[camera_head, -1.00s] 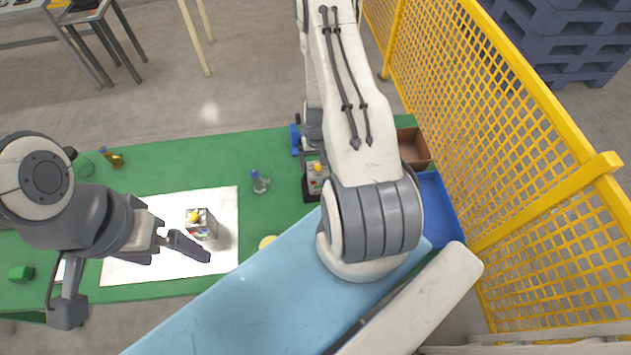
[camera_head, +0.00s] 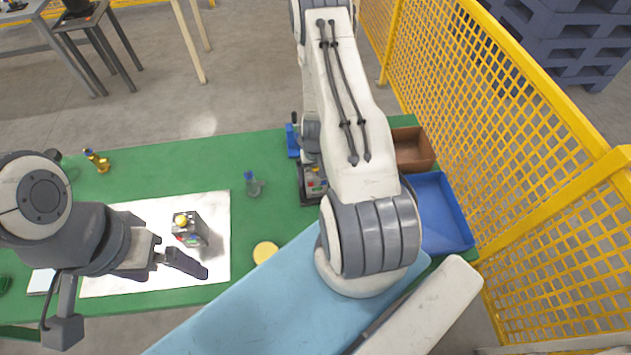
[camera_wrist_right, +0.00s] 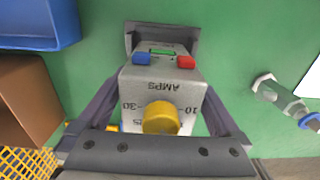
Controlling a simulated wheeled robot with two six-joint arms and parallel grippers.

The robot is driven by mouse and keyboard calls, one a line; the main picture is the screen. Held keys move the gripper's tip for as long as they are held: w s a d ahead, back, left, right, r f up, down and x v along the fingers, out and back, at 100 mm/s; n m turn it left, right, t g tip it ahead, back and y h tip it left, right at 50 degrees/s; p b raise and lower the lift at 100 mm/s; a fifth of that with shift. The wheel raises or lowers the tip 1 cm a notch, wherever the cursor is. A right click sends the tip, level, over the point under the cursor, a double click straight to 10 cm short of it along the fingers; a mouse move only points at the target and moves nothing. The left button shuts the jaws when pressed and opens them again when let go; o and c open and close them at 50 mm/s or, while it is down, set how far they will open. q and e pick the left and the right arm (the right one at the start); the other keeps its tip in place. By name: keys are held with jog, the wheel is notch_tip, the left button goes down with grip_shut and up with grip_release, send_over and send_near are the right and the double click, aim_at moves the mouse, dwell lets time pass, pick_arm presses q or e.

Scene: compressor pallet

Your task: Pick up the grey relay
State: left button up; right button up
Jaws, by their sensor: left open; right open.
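The grey relay (camera_wrist_right: 160,90), with AMPS markings, a yellow knob, and blue and red buttons, fills the middle of the right wrist view. In the head view it shows (camera_head: 313,182) beside my right arm, partly covered by it. My right gripper (camera_wrist_right: 160,122) is open, with one finger on each side of the relay; I cannot tell whether they touch it. Its fingertips are hidden in the head view. My left gripper (camera_head: 185,264) is open and empty, just in front of a grey box with a yellow button (camera_head: 190,228) on the white sheet (camera_head: 215,265).
A brown bin (camera_head: 412,150) and a blue tray (camera_head: 445,215) stand right of the relay, beside the yellow mesh fence (camera_head: 480,90). A small clear-and-blue part (camera_head: 252,184), a yellow disc (camera_head: 265,252) and a brass part (camera_head: 97,160) lie on the green table (camera_head: 150,180).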

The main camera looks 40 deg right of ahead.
grip_shut()
